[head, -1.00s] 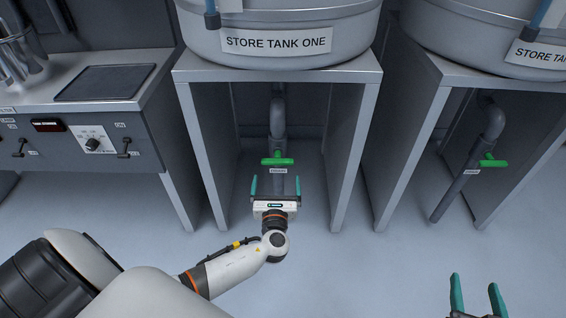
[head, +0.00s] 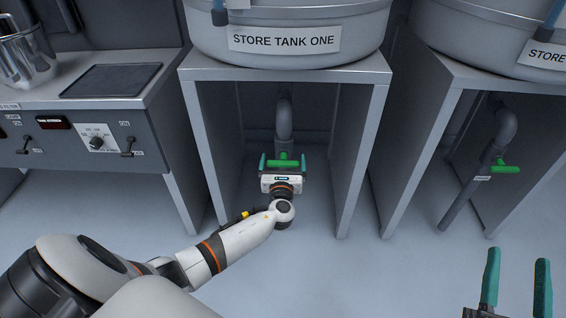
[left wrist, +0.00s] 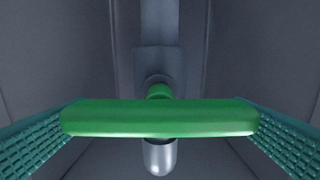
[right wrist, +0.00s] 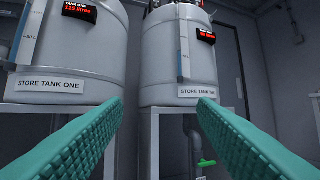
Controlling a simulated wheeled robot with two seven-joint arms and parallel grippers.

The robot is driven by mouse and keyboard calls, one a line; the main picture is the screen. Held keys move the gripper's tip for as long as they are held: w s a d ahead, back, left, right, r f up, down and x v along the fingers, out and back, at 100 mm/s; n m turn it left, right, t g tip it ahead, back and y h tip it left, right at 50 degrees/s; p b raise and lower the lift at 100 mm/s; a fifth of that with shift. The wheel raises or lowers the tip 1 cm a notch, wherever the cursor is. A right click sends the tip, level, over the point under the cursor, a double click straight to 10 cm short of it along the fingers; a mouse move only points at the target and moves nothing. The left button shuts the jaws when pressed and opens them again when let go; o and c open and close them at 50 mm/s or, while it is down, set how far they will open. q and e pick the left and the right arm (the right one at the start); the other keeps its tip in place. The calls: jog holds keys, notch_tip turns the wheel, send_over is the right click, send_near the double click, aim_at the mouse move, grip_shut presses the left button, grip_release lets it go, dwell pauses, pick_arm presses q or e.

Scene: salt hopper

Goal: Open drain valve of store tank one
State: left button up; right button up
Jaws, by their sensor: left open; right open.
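Store tank one (head: 285,40) sits on a grey stand, with its name plate on the front. Its drain pipe (head: 285,118) comes down under the tank and carries a green valve handle (head: 286,163). In the left wrist view the handle (left wrist: 160,118) lies crosswise, horizontal, in front of the pipe. My left gripper (head: 283,164) is open under the tank, with one teal finger at each end of the handle; whether they touch it I cannot tell. My right gripper (head: 515,280) is open and empty at the lower right; its fingers (right wrist: 160,125) also show in the right wrist view.
The stand's legs (head: 352,160) flank my left arm closely. A second tank stands to the right, with its own green handle (head: 505,167). A control bench (head: 90,140) stands at the left. The floor in front is clear.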

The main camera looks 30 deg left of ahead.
pick_arm(q)
jog(key=c, duration=0.7)
